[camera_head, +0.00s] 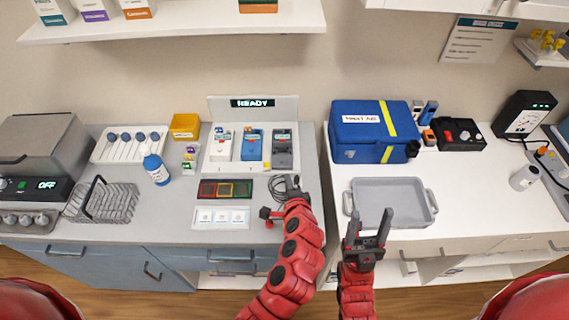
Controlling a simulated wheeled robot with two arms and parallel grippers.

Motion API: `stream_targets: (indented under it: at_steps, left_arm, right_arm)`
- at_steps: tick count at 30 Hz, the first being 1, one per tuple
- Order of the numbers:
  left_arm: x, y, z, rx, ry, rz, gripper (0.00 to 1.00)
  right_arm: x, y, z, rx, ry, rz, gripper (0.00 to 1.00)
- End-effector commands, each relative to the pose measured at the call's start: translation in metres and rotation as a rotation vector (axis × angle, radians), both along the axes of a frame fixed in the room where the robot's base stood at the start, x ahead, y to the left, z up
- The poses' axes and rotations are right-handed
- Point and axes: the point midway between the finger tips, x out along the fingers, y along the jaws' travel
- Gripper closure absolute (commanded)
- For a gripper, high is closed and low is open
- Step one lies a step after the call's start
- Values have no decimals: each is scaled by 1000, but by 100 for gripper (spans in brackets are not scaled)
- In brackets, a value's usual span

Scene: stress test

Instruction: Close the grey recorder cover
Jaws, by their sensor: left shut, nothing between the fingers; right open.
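A grey recorder (282,151) stands at the right end of a row of three devices in a white station with a READY sign (252,103) behind it. The view is too small to tell how its cover sits. My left gripper (292,184) is shut and empty, just below the grey recorder in the picture, by a coiled dark cable (276,188). No contact with the recorder is visible. My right gripper (369,222) is open and empty, in front of the grey tray on the right counter.
A white device (220,145) and a blue device (252,146) stand left of the recorder. A blue case (362,150) and a grey tray (423,183) are on the right counter. A spray bottle (155,169) and wire rack (103,202) stand at left.

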Motion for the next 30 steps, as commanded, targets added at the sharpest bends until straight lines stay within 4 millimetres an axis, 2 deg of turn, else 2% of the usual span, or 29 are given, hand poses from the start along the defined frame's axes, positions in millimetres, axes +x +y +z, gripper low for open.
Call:
stream_targets:
  at_steps: [6, 12, 18, 30]
  left_arm:
    - [34, 7, -11, 2, 4, 4, 100]
    - [56, 10, -15, 1, 2, 3, 100]
    - [65, 10, -17, 0, 0, -1, 100]
    - [70, 10, -18, -1, -1, -1, 100]
  right_arm:
    - [0, 0, 18, 0, 0, 0, 41]
    - [0, 0, 27, 0, 0, 0, 41]
    - [0, 0, 30, 0, 0, 0, 41]
    - [0, 0, 27, 0, 0, 0, 41]
